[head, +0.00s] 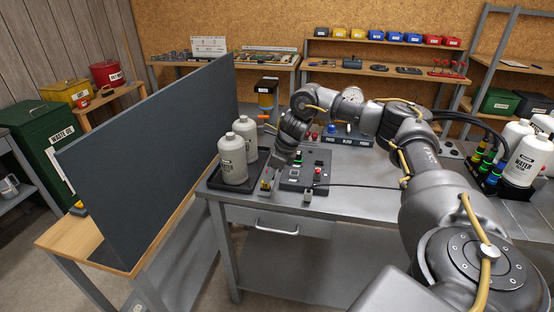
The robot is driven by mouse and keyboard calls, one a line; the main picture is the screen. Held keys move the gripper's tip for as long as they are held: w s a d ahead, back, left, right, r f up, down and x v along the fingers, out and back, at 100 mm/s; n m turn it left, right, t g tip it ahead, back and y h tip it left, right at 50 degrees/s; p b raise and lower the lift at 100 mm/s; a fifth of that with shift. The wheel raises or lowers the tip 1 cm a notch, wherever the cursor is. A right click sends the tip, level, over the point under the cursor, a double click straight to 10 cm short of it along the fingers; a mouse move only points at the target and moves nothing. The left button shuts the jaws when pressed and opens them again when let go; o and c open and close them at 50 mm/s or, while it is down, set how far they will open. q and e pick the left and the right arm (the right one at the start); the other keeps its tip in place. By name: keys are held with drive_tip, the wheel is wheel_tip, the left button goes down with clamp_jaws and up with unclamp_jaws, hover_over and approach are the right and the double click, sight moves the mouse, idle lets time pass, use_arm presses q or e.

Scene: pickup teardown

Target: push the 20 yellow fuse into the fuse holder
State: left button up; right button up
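My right arm reaches in from the right, and my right gripper (269,181) points down at the front left of the bench, beside a black panel. A small yellow piece (265,186), perhaps the yellow fuse, shows at its fingertips. It is too small to tell whether the fingers are shut on it. The black panel (318,161) has green and red parts and lies flat just right of the gripper. I cannot make out which part is the fuse holder; the gripper may hide it. My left gripper is not in view.
Two grey bottles (233,160) stand in a black tray (213,181) close left of the gripper. A dark upright board (150,150) stands further left. A black cable (360,186) runs right from the panel. The metal bench top (350,207) is clear in front.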

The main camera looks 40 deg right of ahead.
sight(266, 185)
drive_tip(key=shift+x, duration=1.95)
clamp_jaws()
